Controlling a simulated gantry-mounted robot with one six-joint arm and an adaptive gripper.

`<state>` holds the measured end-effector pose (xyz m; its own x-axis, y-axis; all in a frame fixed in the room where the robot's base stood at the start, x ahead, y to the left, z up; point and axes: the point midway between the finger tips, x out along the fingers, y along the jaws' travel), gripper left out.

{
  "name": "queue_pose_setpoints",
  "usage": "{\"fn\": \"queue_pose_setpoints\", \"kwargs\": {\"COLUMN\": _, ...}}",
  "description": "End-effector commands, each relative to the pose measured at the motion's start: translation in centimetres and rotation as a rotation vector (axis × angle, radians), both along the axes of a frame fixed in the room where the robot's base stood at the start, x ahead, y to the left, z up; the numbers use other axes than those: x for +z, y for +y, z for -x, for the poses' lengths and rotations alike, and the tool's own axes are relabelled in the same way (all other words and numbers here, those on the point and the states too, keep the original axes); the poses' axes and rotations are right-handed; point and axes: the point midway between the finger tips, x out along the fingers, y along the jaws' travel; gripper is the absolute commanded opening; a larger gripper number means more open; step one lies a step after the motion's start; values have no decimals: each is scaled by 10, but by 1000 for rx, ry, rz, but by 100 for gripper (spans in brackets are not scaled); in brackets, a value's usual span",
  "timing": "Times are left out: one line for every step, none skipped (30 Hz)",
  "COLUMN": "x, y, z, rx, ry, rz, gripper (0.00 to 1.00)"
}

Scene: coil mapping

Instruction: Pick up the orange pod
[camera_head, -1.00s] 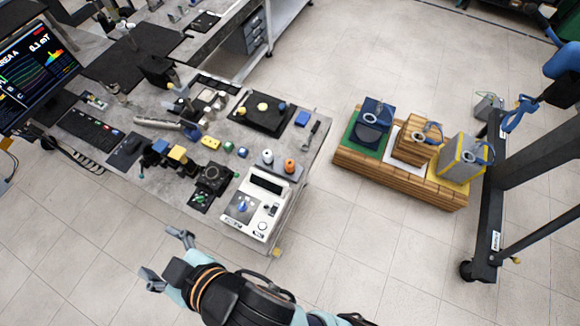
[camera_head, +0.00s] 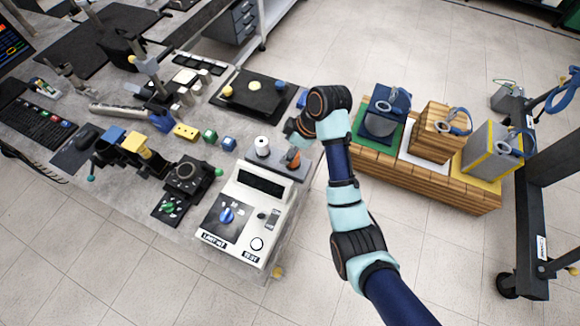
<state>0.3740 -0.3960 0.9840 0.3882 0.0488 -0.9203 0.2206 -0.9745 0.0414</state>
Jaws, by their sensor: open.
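The orange pod (camera_head: 293,159) is on the grey stand behind the white test meter, at the right end of the bench. A white pod (camera_head: 262,146) sits to its left on the same stand. My gripper (camera_head: 295,137) is just above the orange pod, pointing down at it, and is open. My wrist and gripper cover the upper part of the orange pod. I cannot tell whether the fingertips touch it or sit around it.
The white test meter (camera_head: 248,211) stands in front of the stand. A black plate (camera_head: 254,97) lies behind. A wooden platform (camera_head: 440,182) with several boxes is to the right.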

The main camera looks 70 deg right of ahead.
Motion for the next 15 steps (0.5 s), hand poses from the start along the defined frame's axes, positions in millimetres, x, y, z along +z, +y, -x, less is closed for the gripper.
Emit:
{"fn": "queue_pose_setpoints", "kwargs": {"x": -20, "y": -13, "z": 13, "rx": 6, "ry": 8, "rz": -17, "gripper": 71}}
{"fn": "queue_pose_setpoints", "kwargs": {"x": -23, "y": -18, "z": 18, "rx": 14, "ry": 11, "rz": -24, "gripper": 71}}
{"fn": "queue_pose_setpoints", "kwargs": {"x": -25, "y": -22, "z": 23, "rx": 20, "ry": 14, "rz": -31, "gripper": 71}}
{"fn": "queue_pose_setpoints", "kwargs": {"x": -25, "y": -24, "z": 26, "rx": 25, "ry": 15, "rz": -35, "gripper": 71}}
{"fn": "queue_pose_setpoints", "kwargs": {"x": -24, "y": -25, "z": 27, "rx": 29, "ry": 17, "rz": -37, "gripper": 71}}
{"fn": "queue_pose_setpoints", "kwargs": {"x": -23, "y": -25, "z": 28, "rx": 30, "ry": 17, "rz": -39, "gripper": 71}}
{"fn": "queue_pose_setpoints", "kwargs": {"x": -23, "y": -25, "z": 28, "rx": 31, "ry": 17, "rz": -38, "gripper": 71}}
{"fn": "queue_pose_setpoints", "kwargs": {"x": -23, "y": -25, "z": 27, "rx": 31, "ry": 17, "rz": -38, "gripper": 71}}
{"fn": "queue_pose_setpoints", "kwargs": {"x": -26, "y": -24, "z": 26, "rx": 31, "ry": 17, "rz": -38, "gripper": 71}}
{"fn": "queue_pose_setpoints", "kwargs": {"x": -29, "y": -24, "z": 25, "rx": 32, "ry": 17, "rz": -39, "gripper": 71}}
{"fn": "queue_pose_setpoints", "kwargs": {"x": -33, "y": -24, "z": 24, "rx": 31, "ry": 17, "rz": -39, "gripper": 71}}
{"fn": "queue_pose_setpoints", "kwargs": {"x": -38, "y": -23, "z": 22, "rx": 31, "ry": 19, "rz": -40, "gripper": 71}}
{"fn": "queue_pose_setpoints", "kwargs": {"x": -42, "y": -23, "z": 20, "rx": 31, "ry": 19, "rz": -40, "gripper": 71}}
{"fn": "queue_pose_setpoints", "kwargs": {"x": -45, "y": -22, "z": 19, "rx": 30, "ry": 17, "rz": -40, "gripper": 71}}
{"fn": "queue_pose_setpoints", "kwargs": {"x": -47, "y": -22, "z": 18, "rx": 30, "ry": 17, "rz": -39, "gripper": 71}}
